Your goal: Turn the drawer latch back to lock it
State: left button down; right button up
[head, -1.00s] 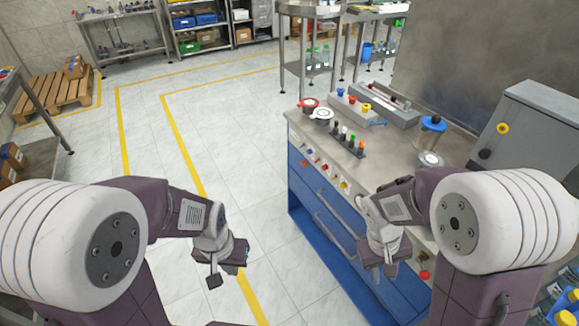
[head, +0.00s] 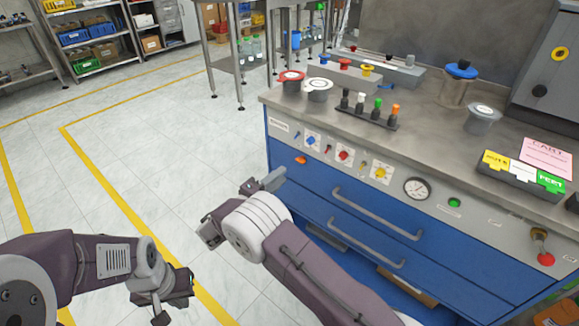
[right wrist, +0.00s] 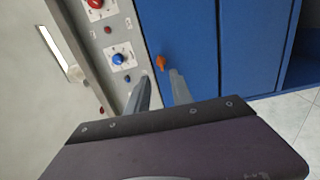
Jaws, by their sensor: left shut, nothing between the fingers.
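The drawer latch is a small orange knob (head: 301,160) at the upper left of the blue drawer front (head: 350,190). In the head view it lies roughly sideways. In the right wrist view the latch (right wrist: 161,62) stands just beyond the fingertips. My right gripper (head: 272,179) is near the cabinet's left front corner, left of and below the latch in the head view. Its two fingers (right wrist: 160,82) are apart, with nothing between them, and I see no contact with the latch. My left gripper (head: 162,316) is shut and empty over the floor, far from the cabinet.
A grey panel above the drawers carries coloured knobs (head: 343,156), a gauge (head: 417,188) and a red button (head: 546,259). Drawer handles (head: 376,214) stick out below. Jars (head: 483,119) and a rack of coloured pegs (head: 370,115) stand on the worktop. Floor at left is clear.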

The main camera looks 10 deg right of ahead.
aim_at(305, 159)
jog(key=b+x, duration=0.2)
jog(key=x, duration=0.6)
jog(key=shift+w+d+f, duration=0.1)
grip_shut()
